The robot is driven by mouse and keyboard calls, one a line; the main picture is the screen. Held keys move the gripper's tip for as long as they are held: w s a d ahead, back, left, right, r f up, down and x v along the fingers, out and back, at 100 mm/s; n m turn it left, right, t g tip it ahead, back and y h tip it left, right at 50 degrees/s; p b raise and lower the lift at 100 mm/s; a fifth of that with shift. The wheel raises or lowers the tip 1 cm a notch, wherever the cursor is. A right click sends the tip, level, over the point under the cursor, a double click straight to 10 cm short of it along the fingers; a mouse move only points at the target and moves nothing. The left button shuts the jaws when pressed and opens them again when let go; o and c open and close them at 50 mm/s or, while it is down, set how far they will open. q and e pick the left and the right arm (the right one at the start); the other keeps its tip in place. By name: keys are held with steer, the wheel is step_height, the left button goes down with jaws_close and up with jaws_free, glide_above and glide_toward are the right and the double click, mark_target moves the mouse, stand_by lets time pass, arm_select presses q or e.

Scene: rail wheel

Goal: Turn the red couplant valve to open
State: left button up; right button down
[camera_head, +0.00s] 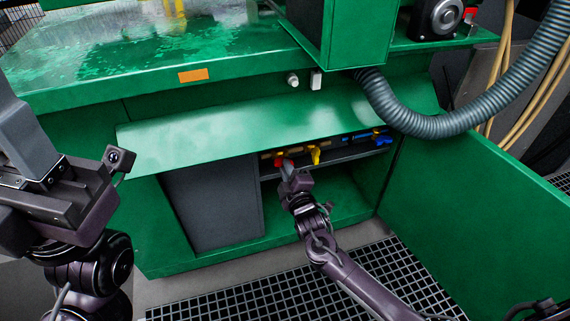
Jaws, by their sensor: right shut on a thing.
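The red couplant valve (279,161) is at the left end of a row of valve handles in the open green cabinet, under its sloping lid. My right gripper (286,168) reaches in from below and is shut on the red handle, which it partly hides. The exact angle of the handle is too small to tell. My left gripper (117,160) is at the left of the view, away from the valves. Whether its fingers are open or shut does not show clearly.
A yellow valve handle (315,154) is just right of the red one, and a blue one (381,139) is farther right. The sloping green lid (220,125) overhangs the valves. A grey corrugated hose (440,125) hangs at the right. A black floor grating (400,275) lies below.

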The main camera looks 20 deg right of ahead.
steer(key=n+p, duration=0.2)
steer(key=n, duration=0.2)
steer(key=c, duration=1.3)
jaws_free()
steer(key=shift+s+d+p, duration=0.15)
steer(key=shift+s+p, duration=2.5)
steer(key=shift+s, duration=0.85)
